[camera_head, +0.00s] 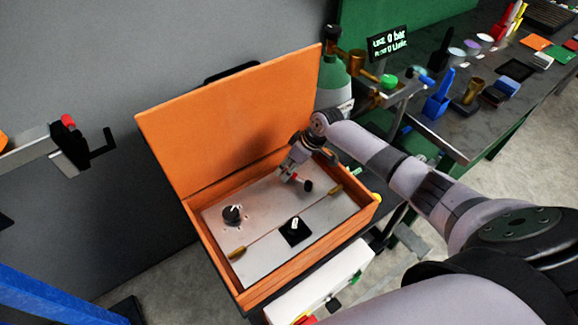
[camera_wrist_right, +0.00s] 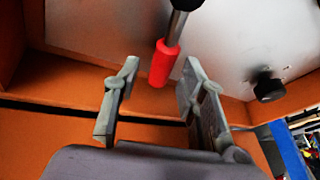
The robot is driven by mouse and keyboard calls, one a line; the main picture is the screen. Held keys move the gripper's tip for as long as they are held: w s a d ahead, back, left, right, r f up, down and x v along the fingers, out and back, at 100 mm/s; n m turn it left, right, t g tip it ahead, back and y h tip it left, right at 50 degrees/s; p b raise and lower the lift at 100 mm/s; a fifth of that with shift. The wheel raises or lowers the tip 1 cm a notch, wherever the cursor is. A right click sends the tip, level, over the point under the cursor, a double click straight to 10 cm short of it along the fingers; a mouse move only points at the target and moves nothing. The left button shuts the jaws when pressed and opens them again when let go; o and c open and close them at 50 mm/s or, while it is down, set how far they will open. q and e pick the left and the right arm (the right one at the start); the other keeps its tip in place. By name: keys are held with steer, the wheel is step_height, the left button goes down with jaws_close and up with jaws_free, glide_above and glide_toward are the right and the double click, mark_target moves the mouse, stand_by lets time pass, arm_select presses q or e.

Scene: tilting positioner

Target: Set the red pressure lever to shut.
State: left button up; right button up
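The red pressure lever (camera_head: 296,178) is on the grey panel (camera_head: 265,203) inside the open orange case, partly hidden by my right gripper in the head view. In the right wrist view the red sleeve of the lever (camera_wrist_right: 162,63) sits on a metal and black shaft. My right gripper (camera_head: 284,174) is at the lever, with its arm coming in from the right. In the wrist view its two fingers (camera_wrist_right: 160,75) are apart, with the red sleeve between their tips and gaps on both sides. My left gripper is not in view.
The open orange lid (camera_head: 235,115) rises behind the panel. A black knob (camera_head: 232,214) and a black square with a switch (camera_head: 295,231) are on the panel. A green gas cylinder (camera_head: 333,80) stands behind. A bench (camera_head: 445,130) with several items is at right.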

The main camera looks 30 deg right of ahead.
steer(key=shift+c, duration=0.3)
jaws_close()
stand_by(0.6)
